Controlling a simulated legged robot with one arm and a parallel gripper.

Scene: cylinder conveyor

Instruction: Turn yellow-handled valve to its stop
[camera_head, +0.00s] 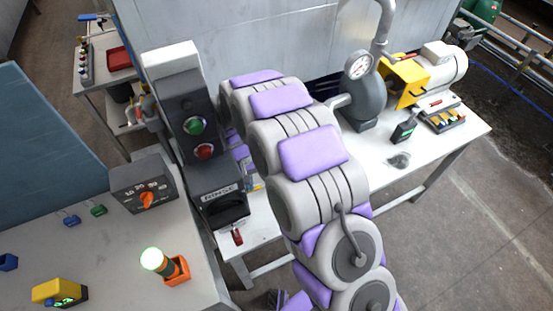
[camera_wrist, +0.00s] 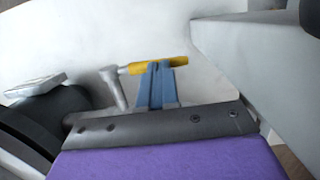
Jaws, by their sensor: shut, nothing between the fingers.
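In the wrist view, the valve has a yellow handle (camera_wrist: 138,68) that lies nearly level across the picture, on a grey metal lever and stem (camera_wrist: 114,88) at its left. My gripper (camera_wrist: 161,66) has blue fingers that are shut with nothing between them. The fingertips overlap the middle of the yellow handle in the picture; whether they touch it I cannot tell. In the head view my arm covers most of the valve area, and the gripper is mostly hidden behind it.
A grey control box with green and red buttons (camera_head: 197,127) stands left of my arm. A white table (camera_head: 440,140) carries a gauge (camera_head: 359,65) and a yellow-guarded motor (camera_head: 408,82). A panel with an orange knob (camera_head: 146,200) stands at left. A pale block wall (camera_wrist: 245,60) is close at right in the wrist view.

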